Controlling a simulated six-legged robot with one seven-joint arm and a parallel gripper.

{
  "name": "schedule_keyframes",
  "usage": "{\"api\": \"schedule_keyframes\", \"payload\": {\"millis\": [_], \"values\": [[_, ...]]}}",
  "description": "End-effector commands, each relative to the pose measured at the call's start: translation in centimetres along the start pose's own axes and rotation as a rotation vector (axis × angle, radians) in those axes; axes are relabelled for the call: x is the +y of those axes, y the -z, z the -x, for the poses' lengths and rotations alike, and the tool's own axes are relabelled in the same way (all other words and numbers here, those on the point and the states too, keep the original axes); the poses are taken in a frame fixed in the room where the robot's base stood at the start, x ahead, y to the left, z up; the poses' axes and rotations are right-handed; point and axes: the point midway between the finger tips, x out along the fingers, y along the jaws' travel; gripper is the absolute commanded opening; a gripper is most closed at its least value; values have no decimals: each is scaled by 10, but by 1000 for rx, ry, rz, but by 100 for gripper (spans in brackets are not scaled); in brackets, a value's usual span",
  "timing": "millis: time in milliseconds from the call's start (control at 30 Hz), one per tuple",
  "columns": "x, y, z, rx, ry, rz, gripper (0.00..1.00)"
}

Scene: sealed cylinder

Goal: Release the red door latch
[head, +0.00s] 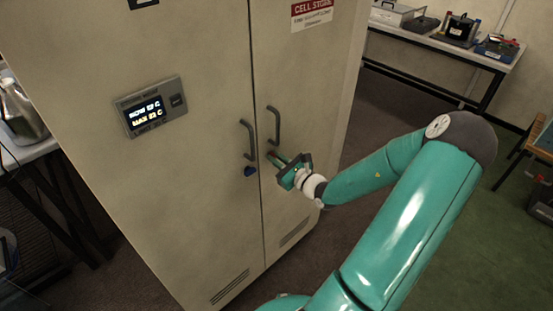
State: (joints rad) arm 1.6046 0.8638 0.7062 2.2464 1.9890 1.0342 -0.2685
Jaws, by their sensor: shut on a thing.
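A tall beige cabinet (205,60) with two closed doors fills the middle of the head view. My gripper (276,158) reaches in from the right and is at the right door, just below that door's dark handle (273,125). Its jaws are shut on a small part at the door face. The jaws cover that part almost wholly, so the red latch does not show clearly.
A display panel (150,106) is on the left door. A red and white sign (311,13) is on the right door. A bench (440,45) with boxes stands at the back right, another table at the far left. Floor right of the cabinet is open.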

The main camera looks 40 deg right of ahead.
Motion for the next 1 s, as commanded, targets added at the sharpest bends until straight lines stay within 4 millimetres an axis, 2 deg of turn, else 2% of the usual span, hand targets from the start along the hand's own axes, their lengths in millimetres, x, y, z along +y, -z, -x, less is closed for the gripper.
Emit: {"api": "schedule_keyframes", "payload": {"millis": [300, 633, 667, 733, 1000], "values": [[-1, -1, 0, -1, -1, -200, 0], [-1, -1, 0, -2, 1, -217, 0], [-1, -1, 0, -2, 0, -217, 17], [-1, -1, 0, -2, 0, -216, 31], [-1, 0, 0, -1, 0, -216, 33]]}}
